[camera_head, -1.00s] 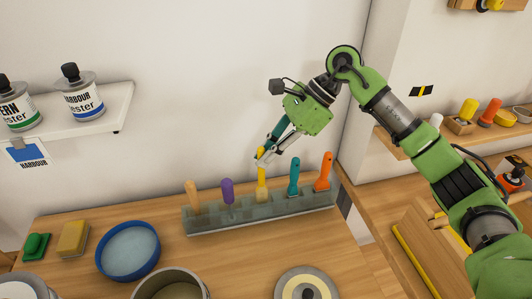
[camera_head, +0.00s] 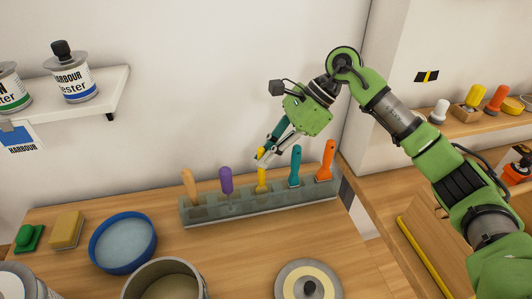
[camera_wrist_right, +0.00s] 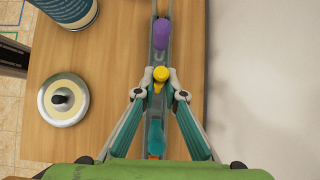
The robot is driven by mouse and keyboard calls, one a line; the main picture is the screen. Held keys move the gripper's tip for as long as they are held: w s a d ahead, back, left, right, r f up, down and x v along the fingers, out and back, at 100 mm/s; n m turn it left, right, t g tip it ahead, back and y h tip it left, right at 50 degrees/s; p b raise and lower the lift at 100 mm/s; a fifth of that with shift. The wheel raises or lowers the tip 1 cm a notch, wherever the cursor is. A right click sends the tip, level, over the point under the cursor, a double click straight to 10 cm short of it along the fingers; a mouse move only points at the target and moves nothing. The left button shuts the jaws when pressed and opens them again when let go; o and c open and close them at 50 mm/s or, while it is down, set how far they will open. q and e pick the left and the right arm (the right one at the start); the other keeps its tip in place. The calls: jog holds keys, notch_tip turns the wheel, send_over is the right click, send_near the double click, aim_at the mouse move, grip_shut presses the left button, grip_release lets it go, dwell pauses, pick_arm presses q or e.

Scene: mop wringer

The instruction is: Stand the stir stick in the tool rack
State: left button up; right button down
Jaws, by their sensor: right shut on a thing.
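The stir stick, with a yellow handle (camera_head: 262,178), stands upright at the middle of the grey tool rack (camera_head: 212,213). Its lower end is at the rack; how deep it sits is hard to see. My right gripper (camera_head: 262,156) is shut on the top of the handle, above the rack. The wrist view also shows the yellow handle (camera_wrist_right: 160,74) between the two fingertips (camera_wrist_right: 160,84), over the line of the rack. My left gripper is not in view.
The rack also holds a tan-handled tool (camera_head: 189,184), a purple one (camera_head: 226,180), a teal one (camera_head: 295,165) and an orange one (camera_head: 326,160). A blue-rimmed bowl (camera_head: 123,243), a pot (camera_head: 165,280) and a round lid (camera_head: 308,284) stand in front. The wall is close behind.

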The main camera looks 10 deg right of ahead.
jog(key=shift+f, duration=0.1)
jog(key=c, duration=2)
grip_release()
jog(key=v, duration=1.2)
jog(key=shift+f, duration=0.1)
